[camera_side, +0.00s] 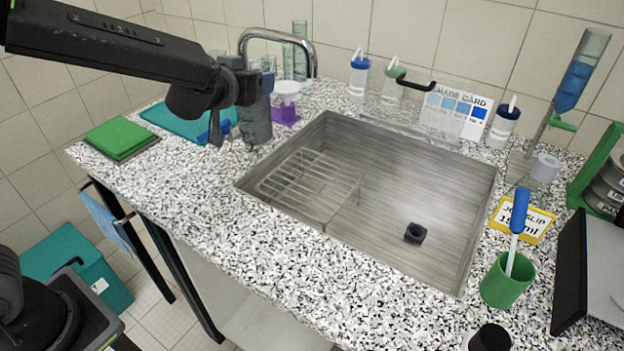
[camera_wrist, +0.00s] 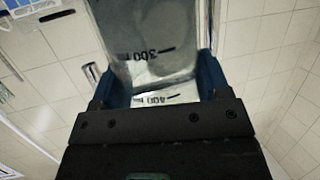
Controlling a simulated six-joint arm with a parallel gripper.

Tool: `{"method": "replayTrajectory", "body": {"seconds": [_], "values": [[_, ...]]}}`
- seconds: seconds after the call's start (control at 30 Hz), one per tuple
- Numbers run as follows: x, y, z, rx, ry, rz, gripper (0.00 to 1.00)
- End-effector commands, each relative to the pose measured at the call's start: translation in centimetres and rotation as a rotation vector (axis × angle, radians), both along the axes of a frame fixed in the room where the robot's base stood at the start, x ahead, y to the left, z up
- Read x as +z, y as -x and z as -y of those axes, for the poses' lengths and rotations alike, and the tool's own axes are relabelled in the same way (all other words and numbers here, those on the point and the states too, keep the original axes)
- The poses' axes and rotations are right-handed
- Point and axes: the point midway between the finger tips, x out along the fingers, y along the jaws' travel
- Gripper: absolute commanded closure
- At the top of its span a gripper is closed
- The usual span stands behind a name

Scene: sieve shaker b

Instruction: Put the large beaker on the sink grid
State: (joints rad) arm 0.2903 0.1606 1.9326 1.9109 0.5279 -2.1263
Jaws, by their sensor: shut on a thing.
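The large beaker (camera_side: 257,122) is clear grey glass. In the side view it is at my gripper (camera_side: 252,86), over the counter just left of the sink's back left corner. In the wrist view the beaker (camera_wrist: 155,45) sits between the two blue fingers of my gripper (camera_wrist: 163,82), which is shut on it. Its printed 300 and 400 marks show there. The sink grid (camera_side: 308,180) is a wire rack in the left part of the sink, with nothing on it. I cannot tell whether the beaker touches the counter.
The metal sink (camera_side: 415,190) has a dark drain piece on its floor. The tap (camera_side: 275,32) arches close behind my gripper. A teal mat (camera_side: 170,120) and a purple stand (camera_side: 286,112) with a white funnel are nearby. Bottles (camera_side: 359,75) and a card (camera_side: 458,108) line the back.

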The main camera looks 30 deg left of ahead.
Motion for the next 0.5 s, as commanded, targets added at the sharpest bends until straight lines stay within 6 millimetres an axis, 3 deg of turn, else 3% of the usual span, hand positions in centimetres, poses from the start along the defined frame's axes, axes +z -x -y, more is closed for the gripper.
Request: {"method": "replayTrajectory", "body": {"seconds": [0.1,0.3,0.5], "values": [[-1.2,-2.5,-1.1,0.082,-0.001,-0.005,0.77],[-2.3,-4.5,-2.0,0.153,-0.003,-0.011,0.77],[-4.2,-5.5,0.5,0.16,-0.003,-0.015,0.77]]}}
